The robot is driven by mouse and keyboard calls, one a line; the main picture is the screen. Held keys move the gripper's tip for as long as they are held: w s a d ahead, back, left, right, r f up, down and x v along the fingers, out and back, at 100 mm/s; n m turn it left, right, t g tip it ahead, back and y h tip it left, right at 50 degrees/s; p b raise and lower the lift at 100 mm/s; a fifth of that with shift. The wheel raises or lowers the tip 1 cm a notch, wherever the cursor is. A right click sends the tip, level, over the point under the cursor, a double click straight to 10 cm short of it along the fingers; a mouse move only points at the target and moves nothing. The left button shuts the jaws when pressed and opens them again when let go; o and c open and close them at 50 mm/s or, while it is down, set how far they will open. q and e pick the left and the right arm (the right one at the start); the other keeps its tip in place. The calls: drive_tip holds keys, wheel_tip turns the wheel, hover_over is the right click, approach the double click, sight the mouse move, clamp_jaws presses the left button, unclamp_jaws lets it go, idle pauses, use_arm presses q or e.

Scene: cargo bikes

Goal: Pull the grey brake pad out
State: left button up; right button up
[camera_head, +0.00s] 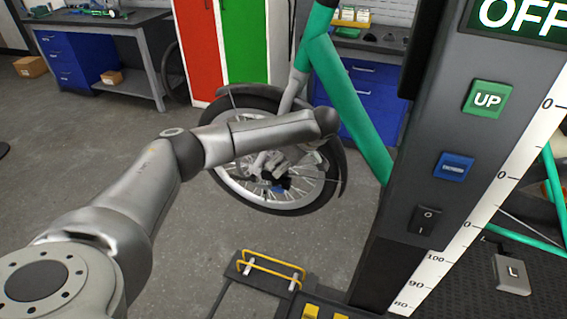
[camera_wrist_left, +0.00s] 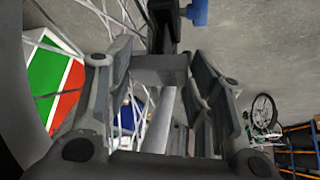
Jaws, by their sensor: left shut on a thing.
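My left gripper (camera_head: 290,176) is at the hub of the bike wheel (camera_head: 230,190), partly hidden behind my own forearm in the head view. In the left wrist view my left gripper (camera_wrist_left: 162,82) has its two fingers on either side of a grey block (camera_wrist_left: 160,70), which looks like the grey brake pad, and is shut on it. A dark caliper part (camera_wrist_left: 166,25) lies just beyond the block, with a blue piece (camera_wrist_left: 197,12) beside it. I cannot tell whether the pad is still inside the caliper. My right gripper is not in view.
A green bike frame (camera_head: 345,100) rises above the wheel. A grey lift column (camera_head: 440,190) with UP and OFF signs stands at the right. A yellow-railed stand part (camera_head: 270,268) is on the floor in front. Workbenches and red and green cabinets are behind.

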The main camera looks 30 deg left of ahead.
use_arm(q)
drive_tip(key=shift+r+p, duration=1.5)
drive_tip(key=shift+r, duration=0.65)
drive_tip(key=shift+s+d+r+p, duration=0.1)
drive_tip(key=shift+s+d+p, duration=0.1)
drive_tip(key=shift+s+p, duration=0.65)
drive_tip(key=s+d+p, duration=0.2)
drive_tip(key=s+p, duration=0.2)
drive_tip(key=s, duration=0.6)
drive_tip(key=shift+d+p, duration=0.2)
drive_tip(key=shift+p, duration=0.15)
